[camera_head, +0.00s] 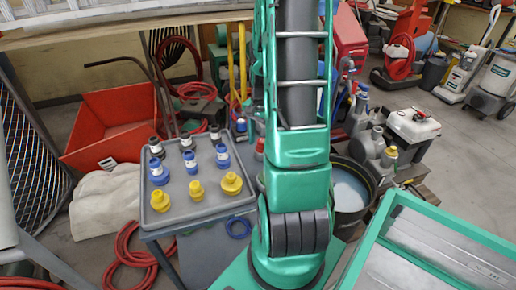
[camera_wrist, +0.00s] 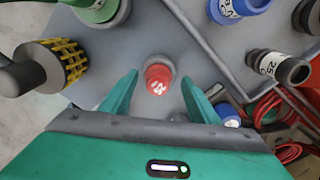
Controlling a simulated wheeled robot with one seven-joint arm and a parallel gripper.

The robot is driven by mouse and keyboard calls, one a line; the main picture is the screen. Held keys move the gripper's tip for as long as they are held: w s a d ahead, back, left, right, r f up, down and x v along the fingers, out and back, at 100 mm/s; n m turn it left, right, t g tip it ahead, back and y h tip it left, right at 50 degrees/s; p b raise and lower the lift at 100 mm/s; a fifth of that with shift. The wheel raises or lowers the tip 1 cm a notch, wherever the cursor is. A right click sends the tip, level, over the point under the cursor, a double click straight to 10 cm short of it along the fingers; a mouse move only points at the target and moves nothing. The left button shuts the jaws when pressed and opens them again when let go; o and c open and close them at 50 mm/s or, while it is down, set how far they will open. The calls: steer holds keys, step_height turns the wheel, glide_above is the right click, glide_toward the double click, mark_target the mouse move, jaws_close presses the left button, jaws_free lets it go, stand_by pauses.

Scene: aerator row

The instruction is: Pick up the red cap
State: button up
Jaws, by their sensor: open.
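In the wrist view the red cap (camera_wrist: 157,82) sits between my two green fingers, with white marking on its face. A grey round collar (camera_wrist: 166,63) shows around its far side. My gripper (camera_wrist: 160,76) is open, with a finger on each side of the cap and visible gaps between. I cannot tell how far the cap is below the fingertips. In the head view my arm fills the middle; my gripper and the red cap cannot be made out there.
Near the cap are a green fitting (camera_wrist: 100,10), a blue fitting (camera_wrist: 236,9), a black fitting (camera_wrist: 278,66) and a yellow-black knurled piece (camera_wrist: 65,60). In the head view, a grey tray (camera_head: 218,200) holds several black, blue and yellow fittings. A black bucket (camera_head: 352,190) stands right of my arm.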

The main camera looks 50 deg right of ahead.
steer(key=shift+c, duration=0.2)
steer(key=c, duration=1.2)
steer(key=shift+r, duration=0.1)
